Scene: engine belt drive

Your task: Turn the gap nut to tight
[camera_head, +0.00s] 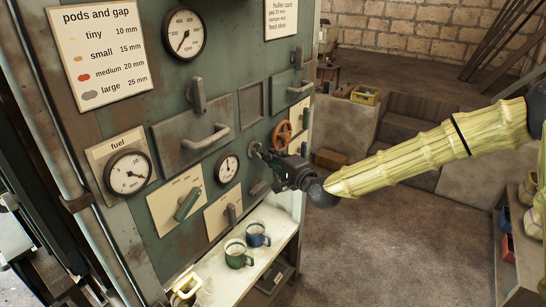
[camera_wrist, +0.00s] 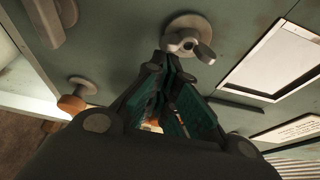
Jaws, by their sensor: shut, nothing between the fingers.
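A grey wing-shaped nut on a round disc (camera_wrist: 190,40) is on the green panel at the top of the wrist view; I take it to be the gap nut. In the head view this nut (camera_head: 254,149) shows only in part beside my gripper. My gripper (camera_wrist: 168,58) is shut, its teal-padded fingers meeting at the tips with nothing between them. The fingertips are right at the nut's lower left side; I cannot tell whether they touch it. In the head view my gripper (camera_head: 266,155) reaches the panel from the right.
An orange handwheel (camera_head: 282,135) sits just above my gripper and a small gauge (camera_head: 228,169) to its left. Levers and drawer handles stick out of the panel. A green mug (camera_head: 238,256) and a blue mug (camera_head: 257,236) stand on the shelf below.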

